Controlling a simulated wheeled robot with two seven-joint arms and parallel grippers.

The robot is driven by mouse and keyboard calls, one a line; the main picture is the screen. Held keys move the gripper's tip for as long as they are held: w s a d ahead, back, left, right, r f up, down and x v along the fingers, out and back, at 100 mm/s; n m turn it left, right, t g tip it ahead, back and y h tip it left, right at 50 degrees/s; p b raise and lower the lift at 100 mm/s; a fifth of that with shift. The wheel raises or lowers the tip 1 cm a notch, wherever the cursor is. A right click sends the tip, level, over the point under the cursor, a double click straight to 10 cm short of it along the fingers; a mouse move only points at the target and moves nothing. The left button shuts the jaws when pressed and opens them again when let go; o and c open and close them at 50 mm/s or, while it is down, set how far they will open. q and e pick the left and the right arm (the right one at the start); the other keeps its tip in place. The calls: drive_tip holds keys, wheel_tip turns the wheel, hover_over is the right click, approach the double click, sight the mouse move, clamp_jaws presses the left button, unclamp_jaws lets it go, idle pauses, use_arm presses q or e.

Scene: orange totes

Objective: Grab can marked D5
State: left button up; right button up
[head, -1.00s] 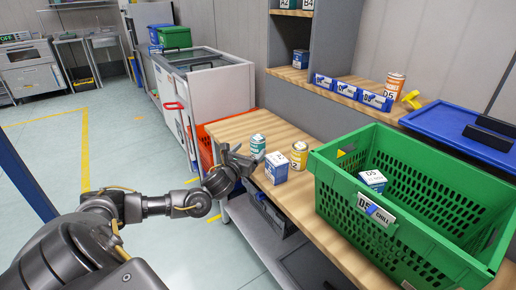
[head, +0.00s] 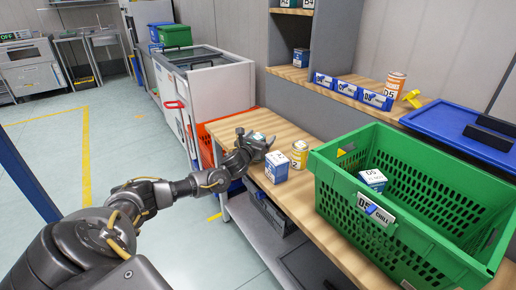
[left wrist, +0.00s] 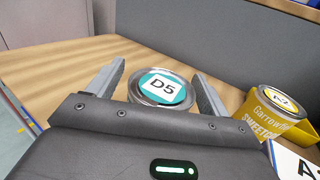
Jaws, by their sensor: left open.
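The can marked D5 has a teal and white lid label and stands upright on the wooden bench; its lid shows clearly in the left wrist view (left wrist: 162,88). In the head view the can (head: 257,138) is mostly hidden by my left gripper (head: 254,138). In the left wrist view my left gripper (left wrist: 160,85) is open, with one finger on each side of the can. I cannot tell whether the fingers touch it. My right gripper is not in view.
A blue and white box (head: 276,168) and a yellow can (head: 298,155) stand close to the right of the D5 can. A green crate (head: 340,185) holds another box (head: 372,181). An orange and white can (head: 395,84) stands on the back shelf.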

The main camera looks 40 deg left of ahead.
use_arm(q)
drive_tip(key=shift+c, duration=0.5)
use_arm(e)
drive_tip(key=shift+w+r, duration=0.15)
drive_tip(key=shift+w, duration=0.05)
use_arm(q)
drive_tip(key=c, duration=1.2)
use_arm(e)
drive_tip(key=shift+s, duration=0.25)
use_arm(q)
drive_tip(key=shift+r, duration=0.1)
